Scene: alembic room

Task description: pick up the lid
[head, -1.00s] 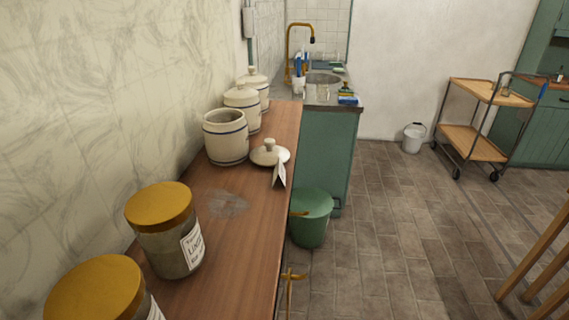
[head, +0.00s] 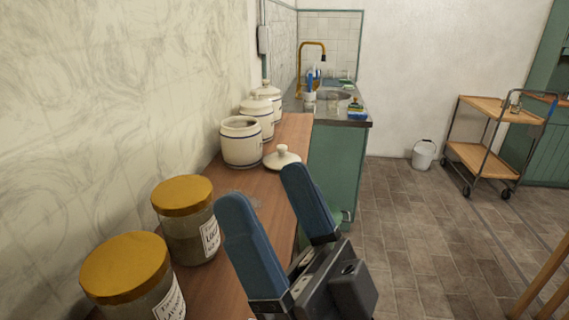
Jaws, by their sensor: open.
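The cream lid (head: 282,157) with a round knob lies on the wooden counter, beside the open cream jar (head: 241,142) with a dark stripe. My gripper (head: 268,196) has come in from the lower right, with two blue fingers spread apart and nothing between them. Its fingers point toward the lid and stand nearer to me than it. The right finger's tip is just below the lid in the picture and hides part of the counter there.
Two lidded cream jars (head: 258,115) stand behind the open one along the wall. Two glass jars with yellow lids (head: 183,195) stand at the near left. The sink counter (head: 340,140) is beyond. A trolley (head: 490,155) and white bucket (head: 423,154) stand on the floor.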

